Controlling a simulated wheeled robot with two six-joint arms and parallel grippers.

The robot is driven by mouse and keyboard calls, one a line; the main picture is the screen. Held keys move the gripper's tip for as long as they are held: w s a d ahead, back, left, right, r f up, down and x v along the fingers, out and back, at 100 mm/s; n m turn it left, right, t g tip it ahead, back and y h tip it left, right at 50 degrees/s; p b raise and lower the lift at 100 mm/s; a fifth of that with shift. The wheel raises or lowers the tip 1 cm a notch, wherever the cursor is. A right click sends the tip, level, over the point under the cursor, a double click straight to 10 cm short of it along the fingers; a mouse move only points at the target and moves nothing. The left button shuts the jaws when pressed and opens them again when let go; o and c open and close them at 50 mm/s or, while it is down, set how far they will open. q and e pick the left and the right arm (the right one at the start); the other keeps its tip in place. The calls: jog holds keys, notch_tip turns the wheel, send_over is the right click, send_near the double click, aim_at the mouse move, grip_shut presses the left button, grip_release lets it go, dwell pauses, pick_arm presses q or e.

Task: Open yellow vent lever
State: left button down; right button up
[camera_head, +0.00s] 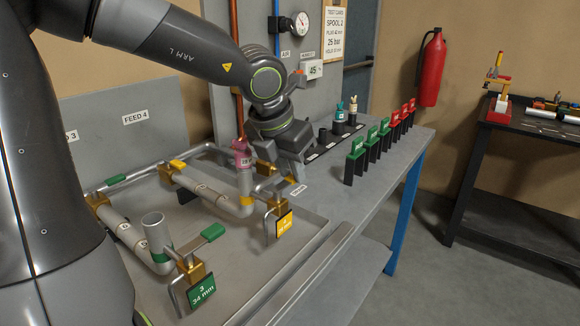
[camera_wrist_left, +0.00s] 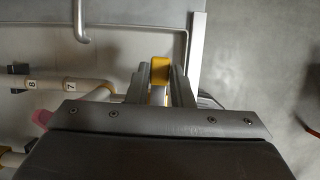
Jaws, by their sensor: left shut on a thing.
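My left gripper (camera_head: 284,180) reaches down over the yellow-tagged vent valve at the front of the pipe tray. In the left wrist view its fingers (camera_wrist_left: 160,75) are shut on the yellow vent lever (camera_wrist_left: 160,68), whose yellow end shows between them. In the head view the lever is mostly hidden by the gripper. The valve's yellow tag (camera_head: 284,224) hangs below, next to a bent metal outlet pipe. My right gripper is not in view.
A green-tagged valve (camera_head: 201,291) with a green lever (camera_head: 212,232) stands nearer. A pink-topped pipe (camera_head: 242,158) rises beside my gripper. Another yellow lever (camera_head: 178,164) is farther back. Green and red tags (camera_head: 384,127) stand on the bench at right.

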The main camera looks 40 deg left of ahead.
aim_at(294, 182)
pick_arm(q)
jog(key=m, duration=0.1)
jog(key=d+m+h, duration=0.1)
jog(key=shift+m, duration=0.4)
jog(key=shift+s+d+m+g+h, duration=0.55)
jog(key=shift+m+g+h, duration=0.1)
jog(key=shift+m, duration=1.9)
jog(key=shift+s+d+m+g+h, duration=0.5)
jog(key=shift+s+m+g+h, duration=0.15)
jog(key=shift+m, duration=1.85)
jog(key=shift+s+d+m+g+h, duration=0.5)
jog(key=shift+m+g+h, duration=0.15)
jog(key=shift+m, duration=1.9)
jog(key=c, duration=1.3)
grip_release()
